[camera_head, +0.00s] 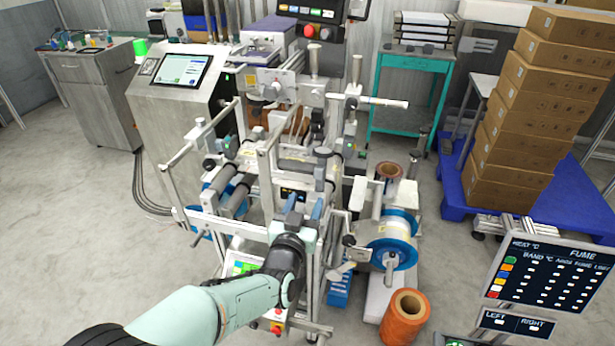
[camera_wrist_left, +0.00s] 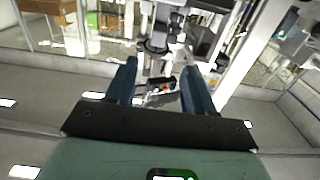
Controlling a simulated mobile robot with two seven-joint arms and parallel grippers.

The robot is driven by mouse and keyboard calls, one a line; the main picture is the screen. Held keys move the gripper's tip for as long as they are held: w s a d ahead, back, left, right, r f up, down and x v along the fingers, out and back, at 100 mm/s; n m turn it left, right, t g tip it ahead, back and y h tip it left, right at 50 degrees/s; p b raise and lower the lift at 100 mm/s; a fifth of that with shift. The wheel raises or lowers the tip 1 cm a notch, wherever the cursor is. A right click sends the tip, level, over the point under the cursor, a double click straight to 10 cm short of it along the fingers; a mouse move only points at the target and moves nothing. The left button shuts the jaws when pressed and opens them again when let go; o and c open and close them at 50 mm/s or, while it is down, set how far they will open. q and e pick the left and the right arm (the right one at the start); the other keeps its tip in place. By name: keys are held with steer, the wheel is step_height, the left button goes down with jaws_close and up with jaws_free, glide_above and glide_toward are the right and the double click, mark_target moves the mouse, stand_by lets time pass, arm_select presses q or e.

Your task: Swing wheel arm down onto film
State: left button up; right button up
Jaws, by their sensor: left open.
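The film machine (camera_head: 290,155) stands in the middle of the head view, with many rollers, bars and levers. A white film reel with blue flanges (camera_head: 390,238) sits on its right side. A small dark-and-metal arm (camera_head: 350,242) stands just left of this reel; I cannot tell for certain whether it is the wheel arm. My left gripper (camera_head: 304,204) is in front of the machine, left of the reel and apart from it. Its two blue fingers are spread with nothing between them, which the left wrist view (camera_wrist_left: 158,72) also shows. My right gripper is not in view.
An orange roll (camera_head: 405,312) stands at the lower right of the machine, and a brown roll (camera_head: 389,170) is above the reel. A control cabinet (camera_head: 180,90) is at left. Stacked cartons (camera_head: 530,110) and a sign panel (camera_head: 550,280) are at right. Floor at left is clear.

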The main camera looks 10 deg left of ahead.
mark_target(318, 174)
arm_select(q)
steer(key=w, duration=1.3)
steer(key=shift+w+d+f, duration=0.1)
steer(key=shift+w+d, duration=0.05)
steer(key=shift+d, duration=0.25)
jaws_close()
